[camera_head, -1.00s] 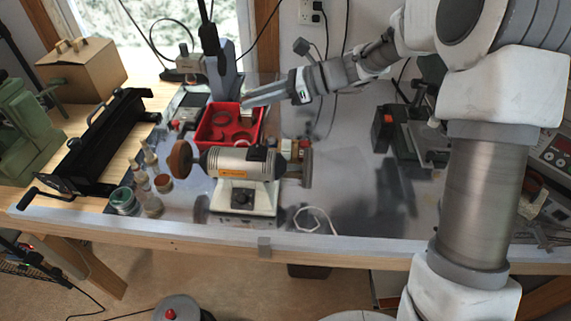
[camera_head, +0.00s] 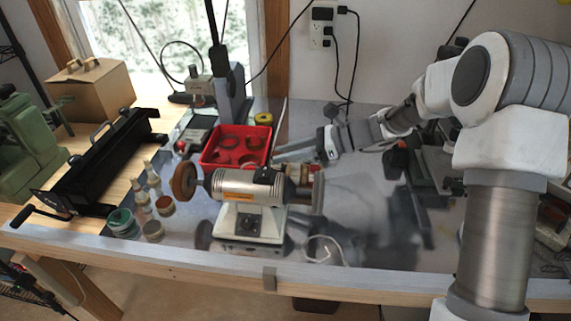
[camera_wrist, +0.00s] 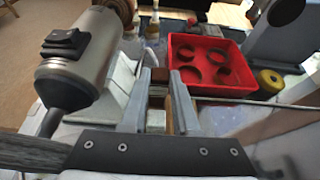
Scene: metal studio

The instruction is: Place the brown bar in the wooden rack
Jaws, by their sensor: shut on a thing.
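My gripper (camera_head: 278,155) reaches in from the right, low behind the bench polisher. It also shows in the wrist view (camera_wrist: 159,76), with a dark brown bar (camera_wrist: 159,74) between its fingertips. The gripper is shut on this bar. A brown wooden strip (camera_wrist: 169,116) shows below and between the fingers; I cannot tell whether it belongs to the rack. In the head view, small brown and pale blocks (camera_head: 302,175), perhaps the wooden rack, are partly hidden behind the polisher and below my gripper. Contact between bar and rack cannot be seen.
The bench polisher (camera_head: 245,187) stands close in front of my gripper. Jars (camera_head: 122,222) stand at left. The grey bench at right is partly clear.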

